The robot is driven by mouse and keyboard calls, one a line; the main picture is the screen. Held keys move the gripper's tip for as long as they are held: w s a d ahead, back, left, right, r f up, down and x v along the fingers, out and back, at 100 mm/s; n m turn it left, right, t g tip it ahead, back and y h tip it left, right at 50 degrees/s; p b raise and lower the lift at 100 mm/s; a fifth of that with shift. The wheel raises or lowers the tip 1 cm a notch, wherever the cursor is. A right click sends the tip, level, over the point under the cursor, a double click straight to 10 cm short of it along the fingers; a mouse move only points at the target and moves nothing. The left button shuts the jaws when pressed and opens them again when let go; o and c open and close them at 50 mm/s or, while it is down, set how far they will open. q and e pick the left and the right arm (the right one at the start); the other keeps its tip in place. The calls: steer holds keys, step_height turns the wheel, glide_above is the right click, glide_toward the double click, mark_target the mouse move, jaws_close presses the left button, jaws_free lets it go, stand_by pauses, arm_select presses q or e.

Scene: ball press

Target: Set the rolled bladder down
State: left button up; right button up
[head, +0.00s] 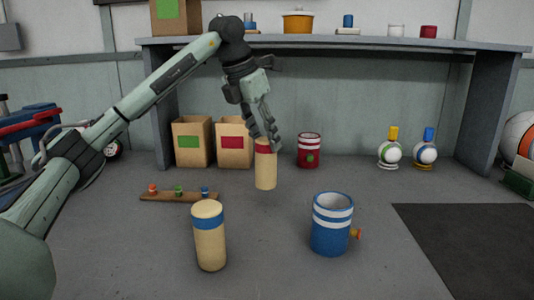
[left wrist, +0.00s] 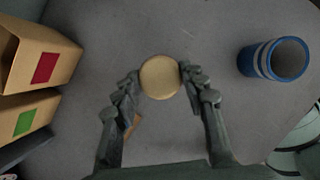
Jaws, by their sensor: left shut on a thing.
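The rolled bladder (head: 265,170) is a tan upright cylinder with a red band near its top. My left gripper (head: 265,142) is shut on its upper end, with the fingers reaching down from above. In the left wrist view the round tan end of the roll (left wrist: 160,78) sits between the two fingers. I cannot tell whether its lower end touches the floor. A second tan roll (head: 210,245) with a blue band stands upright at the front, apart from the gripper. My right gripper is not in view.
A blue open cylinder (head: 331,240) with white stripes and an orange side knob stands front right. A red cylinder (head: 308,160), two cardboard boxes (head: 192,155) and two ball-shaped pumps (head: 390,152) stand at the back under a shelf. A plank with pegs (head: 170,196) lies left. A dark mat (head: 465,235) lies right.

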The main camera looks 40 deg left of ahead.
mark_target(266, 154)
arm_select(q)
steer(key=shift+w+f, duration=0.4)
steer(key=shift+w, duration=0.1)
step_height(266, 154, down, 3)
steer(key=shift+a+f, duration=0.1)
steer(key=shift+f, duration=0.3)
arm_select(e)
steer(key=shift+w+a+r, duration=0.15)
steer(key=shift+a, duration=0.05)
arm_select(q)
steer(key=o, duration=1.4)
steer(key=shift+f, duration=0.1)
